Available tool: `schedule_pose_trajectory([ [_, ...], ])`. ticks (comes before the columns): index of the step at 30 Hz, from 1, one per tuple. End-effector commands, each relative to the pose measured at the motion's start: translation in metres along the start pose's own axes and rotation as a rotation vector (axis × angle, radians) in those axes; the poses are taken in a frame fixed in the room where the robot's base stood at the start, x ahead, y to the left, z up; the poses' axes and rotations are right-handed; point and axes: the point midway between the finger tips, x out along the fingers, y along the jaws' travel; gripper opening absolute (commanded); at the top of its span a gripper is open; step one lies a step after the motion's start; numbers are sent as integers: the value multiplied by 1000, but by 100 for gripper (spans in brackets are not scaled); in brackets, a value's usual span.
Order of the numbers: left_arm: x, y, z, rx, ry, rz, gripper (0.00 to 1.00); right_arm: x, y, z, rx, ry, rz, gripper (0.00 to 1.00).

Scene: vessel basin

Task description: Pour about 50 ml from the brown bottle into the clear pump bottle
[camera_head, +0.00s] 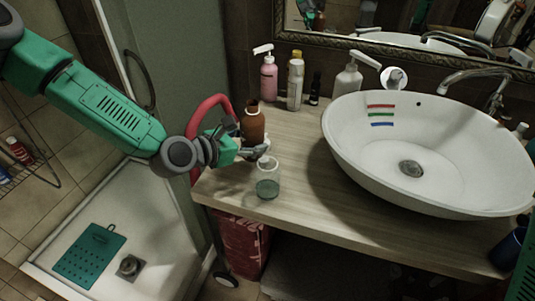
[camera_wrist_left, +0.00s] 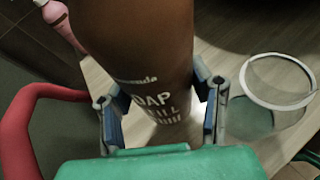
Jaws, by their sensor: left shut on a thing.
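The brown bottle (camera_head: 252,122) is upright with its top open, near the left end of the wooden counter. My left gripper (camera_head: 252,153) is shut on its lower part. In the left wrist view the brown bottle (camera_wrist_left: 140,35) stands between the two fingers (camera_wrist_left: 160,98), with white lettering showing. I cannot tell whether its base touches the counter. The clear bottle (camera_head: 267,180) stands open-topped, with no pump on it, just in front of the brown one near the counter's front edge. It also shows at the right of the left wrist view (camera_wrist_left: 262,100). My right gripper is out of view.
A white basin (camera_head: 350,150) with a tap (camera_head: 470,78) fills the counter's right side. A pink pump bottle (camera_head: 269,78), a cream bottle (camera_head: 295,80), a small dark bottle (camera_head: 315,88) and a white pump bottle (camera_head: 348,80) stand behind. Bare counter (camera_head: 320,200) lies right of the clear bottle.

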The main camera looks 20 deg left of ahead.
Motion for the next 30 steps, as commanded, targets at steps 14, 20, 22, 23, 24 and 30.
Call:
schedule_pose_trajectory([
  [14, -4, 2, 14, 280, -82, 113, 10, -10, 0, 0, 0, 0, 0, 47],
  [20, -4, 2, 14, 395, -114, 160, 10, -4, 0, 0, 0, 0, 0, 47],
  [22, -4, 2, 13, 436, -126, 178, 10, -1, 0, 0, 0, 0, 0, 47],
  [23, -4, 2, 13, 453, -131, 184, 10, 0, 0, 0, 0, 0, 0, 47],
  [24, -4, 2, 13, 476, -139, 194, 10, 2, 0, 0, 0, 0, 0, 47],
  [30, -3, 8, 12, 593, -174, 244, 10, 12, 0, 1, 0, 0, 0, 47],
])
